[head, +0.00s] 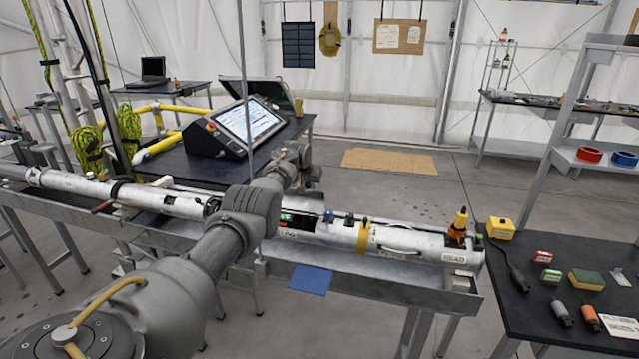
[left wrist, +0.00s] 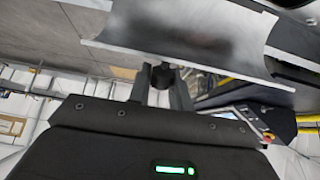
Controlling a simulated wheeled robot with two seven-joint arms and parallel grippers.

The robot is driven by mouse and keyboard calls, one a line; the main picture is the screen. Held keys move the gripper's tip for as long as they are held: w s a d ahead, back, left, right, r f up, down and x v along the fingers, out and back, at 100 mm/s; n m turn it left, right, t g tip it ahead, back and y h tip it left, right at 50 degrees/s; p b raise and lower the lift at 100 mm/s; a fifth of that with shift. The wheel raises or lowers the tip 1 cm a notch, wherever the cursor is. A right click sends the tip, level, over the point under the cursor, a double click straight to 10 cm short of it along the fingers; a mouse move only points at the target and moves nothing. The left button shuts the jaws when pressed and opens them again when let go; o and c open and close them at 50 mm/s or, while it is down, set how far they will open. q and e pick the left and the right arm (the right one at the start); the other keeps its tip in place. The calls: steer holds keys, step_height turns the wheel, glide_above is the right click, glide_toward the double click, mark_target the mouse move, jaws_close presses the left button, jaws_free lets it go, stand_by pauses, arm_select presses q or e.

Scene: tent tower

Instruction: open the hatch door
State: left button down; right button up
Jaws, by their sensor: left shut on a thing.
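The hatch door (left wrist: 190,35) is a curved, pale metal panel across the top of the left wrist view. A dark knob sits at its lower edge, between the fingers of my left gripper (left wrist: 162,76), which is shut on it. In the head view my left arm crosses in front of the long white tube (head: 400,240), and my left gripper (head: 298,158) is above and behind it, small and partly hidden. A grey curved piece, probably the door (head: 308,201), shows beside the arm. The hatch opening is mostly hidden by my arm. My right gripper is not in view.
The tube lies on a metal rail bench (head: 350,266). A console with a lit screen (head: 248,120) stands behind on a dark table. A dark side table (head: 540,320) at right holds a yellow box (head: 501,228), a sponge and small items. The floor behind is open.

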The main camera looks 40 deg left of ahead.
arm_select(q)
steer(key=shift+f, duration=0.15)
stand_by(0.3)
steer(key=c, duration=1.6)
jaws_free()
steer(key=shift+w, duration=0.1)
steer(key=shift+c, duration=0.2)
steer(key=o, duration=0.4)
steer(key=shift+w+a+f, duration=0.15)
steer(key=shift+f, duration=0.05)
steer(key=shift+c, duration=0.2)
steer(key=shift+r, duration=0.1)
steer(key=shift+p+v, duration=0.55)
steer(key=shift+v, duration=0.45)
steer(key=b+v, duration=0.1)
steer(key=v, duration=0.7)
steer(key=shift+s+r+b, duration=0.25)
steer(key=shift+s+b, duration=0.05)
steer(key=shift+b, duration=0.1)
